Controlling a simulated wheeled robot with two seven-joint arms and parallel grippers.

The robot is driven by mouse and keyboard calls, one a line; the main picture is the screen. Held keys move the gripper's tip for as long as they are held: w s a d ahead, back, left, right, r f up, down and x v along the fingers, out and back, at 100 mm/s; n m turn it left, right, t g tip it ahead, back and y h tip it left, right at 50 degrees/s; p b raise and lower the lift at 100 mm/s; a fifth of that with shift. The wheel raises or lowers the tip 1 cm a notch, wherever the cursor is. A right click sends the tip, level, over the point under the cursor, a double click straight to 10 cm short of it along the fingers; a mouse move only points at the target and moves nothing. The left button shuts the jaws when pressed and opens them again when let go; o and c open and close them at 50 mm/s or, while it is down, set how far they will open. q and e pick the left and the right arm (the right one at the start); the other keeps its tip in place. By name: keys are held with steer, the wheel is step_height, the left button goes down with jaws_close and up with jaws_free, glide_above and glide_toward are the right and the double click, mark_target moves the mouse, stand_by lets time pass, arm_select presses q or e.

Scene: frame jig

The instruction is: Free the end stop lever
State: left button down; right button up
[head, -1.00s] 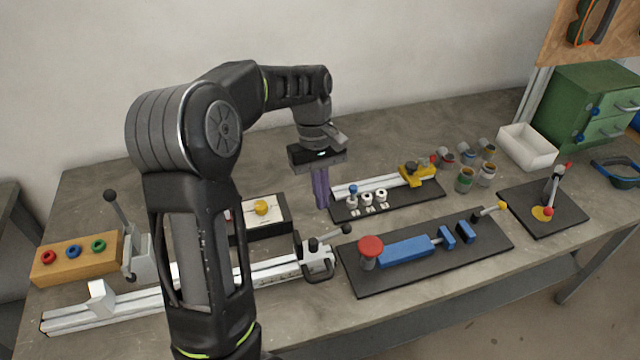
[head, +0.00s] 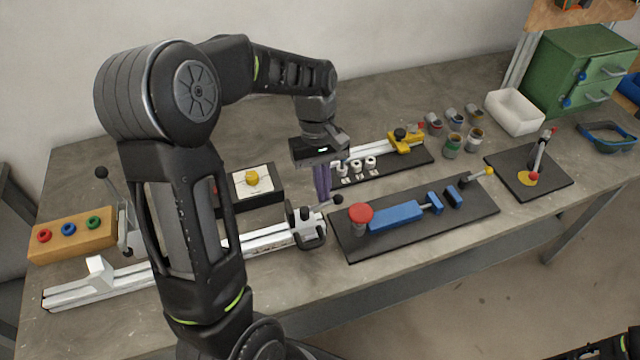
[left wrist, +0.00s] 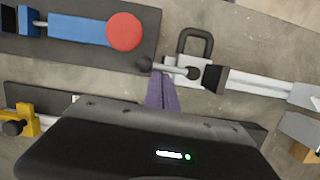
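The end stop lever, a thin rod with a black ball knob (head: 337,199), sits at the right end of the white rail (head: 262,239). In the left wrist view its ball (left wrist: 145,65) and rod lie just beyond my fingertips. A dark loop (left wrist: 195,42) stands beside the lever's base. My left gripper (head: 322,197) points down, its purple fingers together with nothing visible between them. In the left wrist view its fingertips (left wrist: 161,74) overlap the rod; I cannot tell whether they touch it. My right gripper is not in view.
A dark board with a red knob (head: 360,213) and blue blocks lies just right of the lever. A black box with a yellow knob (head: 252,178) is behind the rail. A board with white pieces and a yellow clamp (head: 404,142) is behind my gripper.

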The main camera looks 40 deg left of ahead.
arm_select(q)
steer(key=shift+s+d, duration=0.15)
steer(key=shift+d, duration=0.15)
steer(key=v, duration=0.8)
steer(key=shift+a+b, duration=0.25)
steer(key=shift+b, duration=0.15)
steer(key=shift+f, duration=0.15)
